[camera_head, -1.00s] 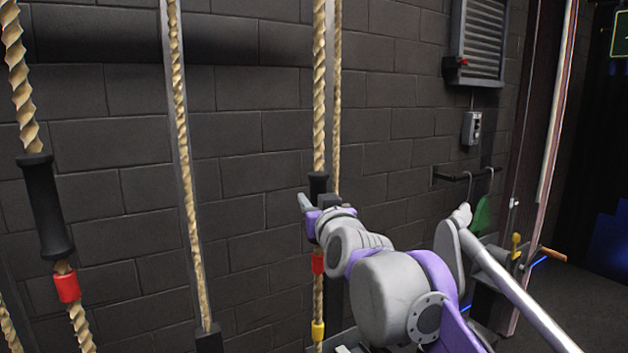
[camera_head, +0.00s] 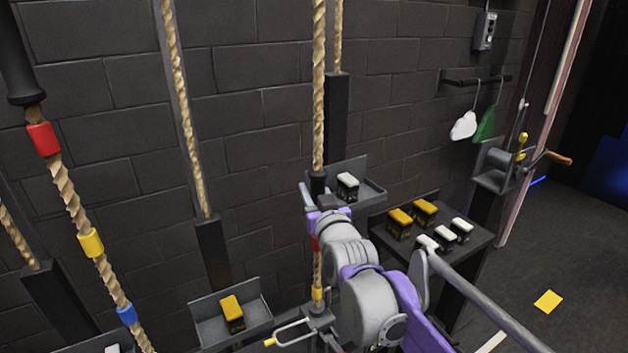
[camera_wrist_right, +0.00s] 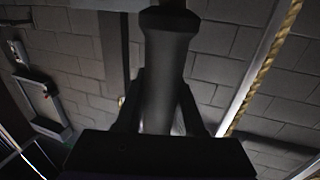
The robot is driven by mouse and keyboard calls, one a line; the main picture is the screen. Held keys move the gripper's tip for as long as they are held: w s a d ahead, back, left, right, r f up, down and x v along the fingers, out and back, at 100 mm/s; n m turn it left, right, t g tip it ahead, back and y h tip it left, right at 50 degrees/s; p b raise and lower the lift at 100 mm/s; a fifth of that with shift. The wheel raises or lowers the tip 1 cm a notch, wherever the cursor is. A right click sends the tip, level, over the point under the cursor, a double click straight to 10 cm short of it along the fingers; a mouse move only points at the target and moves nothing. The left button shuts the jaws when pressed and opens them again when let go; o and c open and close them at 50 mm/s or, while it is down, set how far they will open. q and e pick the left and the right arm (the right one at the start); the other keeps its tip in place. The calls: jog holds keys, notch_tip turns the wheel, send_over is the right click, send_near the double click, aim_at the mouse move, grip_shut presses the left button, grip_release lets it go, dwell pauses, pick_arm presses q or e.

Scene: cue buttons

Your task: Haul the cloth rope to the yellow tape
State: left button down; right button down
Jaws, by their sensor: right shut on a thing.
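A tan twisted rope (camera_head: 318,85) hangs near the centre of the head view, with a black grip sleeve (camera_head: 317,183) on it. My right gripper (camera_head: 314,198) is shut on this sleeve, which fills the middle of the right wrist view (camera_wrist_right: 168,65). Below it, a red tape (camera_head: 314,243) is partly behind my arm. A yellow tape (camera_head: 317,293) sits lower, just above a grey rope-lock fitting (camera_head: 319,318) with a yellow-tipped lever (camera_head: 290,332). I cannot tell from the pictures which rope is the cloth one. My left gripper is not in view.
Another rope (camera_head: 66,190) at left has red, yellow and blue tapes. Small trays with yellow-topped (camera_head: 232,312) and white-topped blocks (camera_head: 347,186) stand along the wall. A dark shelf (camera_head: 385,238) with several blocks and a hand winch (camera_head: 500,165) are at right.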

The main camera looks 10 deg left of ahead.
jog(key=shift+f, duration=0.25)
jog(key=c, duration=0.5)
grip_release()
jog(key=v, duration=1)
jog(key=shift+s+d, duration=0.15)
jog(key=shift+s, duration=0.25)
